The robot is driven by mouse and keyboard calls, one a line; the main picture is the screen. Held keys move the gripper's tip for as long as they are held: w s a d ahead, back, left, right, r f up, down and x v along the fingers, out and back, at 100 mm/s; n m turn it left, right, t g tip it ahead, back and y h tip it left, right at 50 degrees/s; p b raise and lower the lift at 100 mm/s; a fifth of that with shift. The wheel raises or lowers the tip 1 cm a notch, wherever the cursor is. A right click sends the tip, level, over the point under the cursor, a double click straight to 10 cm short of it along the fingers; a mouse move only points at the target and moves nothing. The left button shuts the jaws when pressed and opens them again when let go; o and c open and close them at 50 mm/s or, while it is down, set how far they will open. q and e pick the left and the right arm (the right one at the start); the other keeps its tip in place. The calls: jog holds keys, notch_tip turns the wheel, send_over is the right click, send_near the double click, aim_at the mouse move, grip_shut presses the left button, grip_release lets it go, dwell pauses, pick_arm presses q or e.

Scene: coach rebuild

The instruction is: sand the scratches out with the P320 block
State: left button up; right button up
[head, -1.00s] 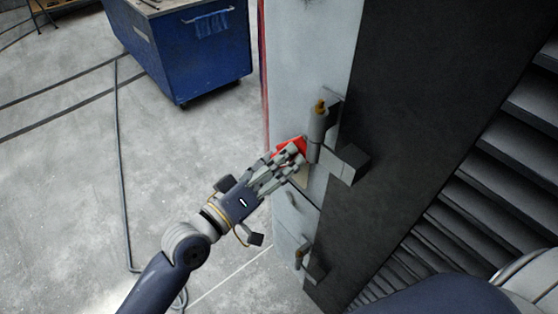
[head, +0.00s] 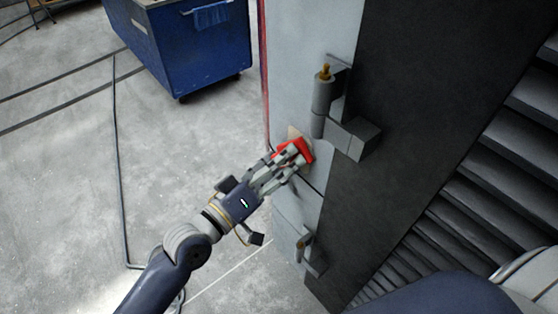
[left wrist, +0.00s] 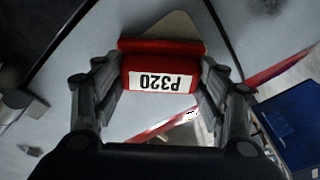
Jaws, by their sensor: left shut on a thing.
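My left gripper (head: 287,161) is shut on a red sanding block (head: 296,150). In the left wrist view the block (left wrist: 160,76) sits between the fingers, with a white label reading P320 upside down. Its red base lies against, or very close to, the light grey panel (head: 308,40); I cannot tell if it touches all along. A beige patch (head: 294,131) on the panel shows just above the block, and its edge also shows in the left wrist view (left wrist: 184,24). The block hides part of it. I cannot make out single scratches. My right gripper is out of view.
A grey hinge (head: 323,95) with a brass-coloured tip juts from the panel just above right of the block. A lower hinge (head: 303,245) juts out below. Dark steps (head: 480,190) lie at the right. A blue cart (head: 190,45) stands at the back left. The floor at left is mostly clear.

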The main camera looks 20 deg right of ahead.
pick_arm(q)
notch_tip(320, 180, down, 6)
jog(key=b, duration=0.4)
jog(key=shift+r, duration=0.25)
jog(key=w+b+v, duration=0.1)
jog(key=v, duration=0.5)
jog(key=shift+a+r, duration=0.25)
jog(key=b+v, duration=0.1)
jog(key=v, duration=0.2)
jog(key=shift+w+a+r, duration=0.1)
jog(key=shift+w, duration=0.1)
dwell(0.4)
